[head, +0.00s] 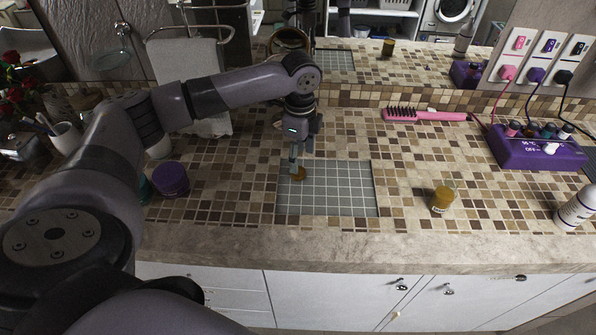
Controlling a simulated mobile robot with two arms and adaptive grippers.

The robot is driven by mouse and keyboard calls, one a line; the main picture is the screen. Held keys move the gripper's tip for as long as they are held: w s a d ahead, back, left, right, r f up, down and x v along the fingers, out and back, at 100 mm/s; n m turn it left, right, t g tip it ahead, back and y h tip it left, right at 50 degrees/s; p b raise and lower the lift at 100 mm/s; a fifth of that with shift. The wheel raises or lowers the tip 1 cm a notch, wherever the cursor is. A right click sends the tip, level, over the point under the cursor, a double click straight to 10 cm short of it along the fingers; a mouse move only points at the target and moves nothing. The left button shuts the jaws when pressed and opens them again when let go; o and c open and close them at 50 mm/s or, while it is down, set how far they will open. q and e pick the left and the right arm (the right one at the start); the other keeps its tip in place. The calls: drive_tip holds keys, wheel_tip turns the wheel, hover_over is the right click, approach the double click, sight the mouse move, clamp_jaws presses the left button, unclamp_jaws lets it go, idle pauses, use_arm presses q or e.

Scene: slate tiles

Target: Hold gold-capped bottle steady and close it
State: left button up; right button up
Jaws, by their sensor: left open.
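My left gripper (296,162) points down over the left part of the grey gridded mat (335,195) on the counter. It is open. A small round amber-brown thing (299,174), possibly a cap, is right at its fingertips; I cannot tell whether they touch it. A small amber-gold bottle or jar (442,198) stands upright on the tiles to the right of the mat, apart from the gripper. Its top is too small to tell whether a cap is on. My right gripper is not in view.
A pink hairbrush (424,116) lies behind, near a purple device (538,152) with several coloured bottles. A white bottle (576,207) is at the right edge. A purple jar (171,180) stands left of the mat. The mirror behind reflects the counter.

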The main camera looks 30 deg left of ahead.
sight(300, 172)
use_arm(q)
drive_tip(key=shift+f+p, duration=0.65)
drive_tip(key=shift+f, duration=1.95)
drive_tip(key=c, duration=0.8)
drive_tip(key=shift+c, duration=0.2)
